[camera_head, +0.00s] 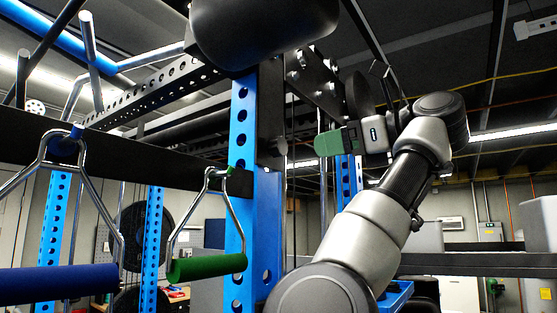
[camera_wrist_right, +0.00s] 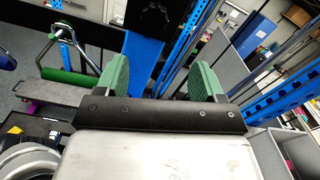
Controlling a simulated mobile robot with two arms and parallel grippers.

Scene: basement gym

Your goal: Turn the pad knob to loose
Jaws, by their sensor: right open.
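A large black padded roller (camera_head: 265,30) hangs at the top of the head view, in front of a blue upright (camera_head: 240,140) with holes. A small dark grey cylindrical part (camera_head: 278,148) sticks out beside the upright; it may be the pad knob, but I cannot tell, and no marking is readable. My right gripper (camera_head: 322,143) points left with green fingertips, a little to the right of this part and apart from it. In the right wrist view my right gripper (camera_wrist_right: 158,80) is open, with nothing between its green fingers. My left gripper is not in view.
A green-grip handle (camera_head: 207,267) and a blue-grip handle (camera_head: 60,282) hang from a black beam (camera_head: 110,160) at left. A perforated black crossmember (camera_head: 150,88) runs behind. In the right wrist view, grey partitions and blue perforated posts (camera_wrist_right: 285,95) stand at right.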

